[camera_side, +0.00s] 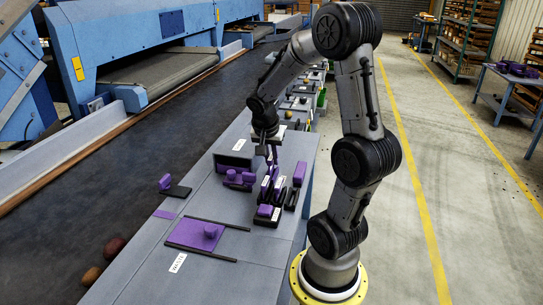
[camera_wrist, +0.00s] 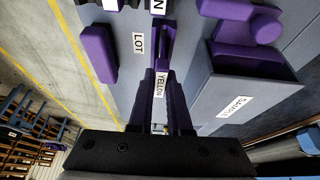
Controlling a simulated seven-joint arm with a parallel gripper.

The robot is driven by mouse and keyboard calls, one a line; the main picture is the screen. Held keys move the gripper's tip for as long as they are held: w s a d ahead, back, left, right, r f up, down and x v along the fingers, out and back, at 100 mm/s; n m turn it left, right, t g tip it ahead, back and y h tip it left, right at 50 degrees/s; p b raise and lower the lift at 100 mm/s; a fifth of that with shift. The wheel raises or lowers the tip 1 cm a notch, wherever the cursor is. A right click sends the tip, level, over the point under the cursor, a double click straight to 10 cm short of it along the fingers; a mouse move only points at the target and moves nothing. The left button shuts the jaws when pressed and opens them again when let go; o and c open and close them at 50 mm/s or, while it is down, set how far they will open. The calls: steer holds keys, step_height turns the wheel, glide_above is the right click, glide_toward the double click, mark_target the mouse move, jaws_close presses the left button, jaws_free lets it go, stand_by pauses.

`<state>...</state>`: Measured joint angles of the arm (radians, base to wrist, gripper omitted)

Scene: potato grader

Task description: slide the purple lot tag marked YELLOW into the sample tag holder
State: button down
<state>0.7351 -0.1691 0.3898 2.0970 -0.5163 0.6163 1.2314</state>
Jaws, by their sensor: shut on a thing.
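My gripper (camera_side: 272,158) points down over the grey bench, above the group of purple tags. In the wrist view its two fingers (camera_wrist: 168,100) are shut on a purple lot tag with a white label reading YELLOW (camera_wrist: 161,84). The tag stands edge-on between the fingers; I cannot tell whether its lower end is clear of the things below. A grey box labelled SAMPLE (camera_wrist: 212,92) is right of the fingers, apart from them; it also shows in the side view (camera_side: 232,161). I cannot make out a tag slot on it.
Several purple tags with white labels (camera_side: 266,211) stand close by. A white LOT label (camera_wrist: 139,43) is left of the held tag, beside a purple block (camera_wrist: 97,53). A purple plate with a knob (camera_side: 195,234) lies between dark rails at the front. A dark conveyor belt (camera_side: 120,165) runs at left.

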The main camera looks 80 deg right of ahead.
steer(key=shift+f, duration=0.95)
stand_by(0.3)
steer(key=shift+c, duration=2.3)
jaws_free()
steer(key=shift+r, duration=3.55)
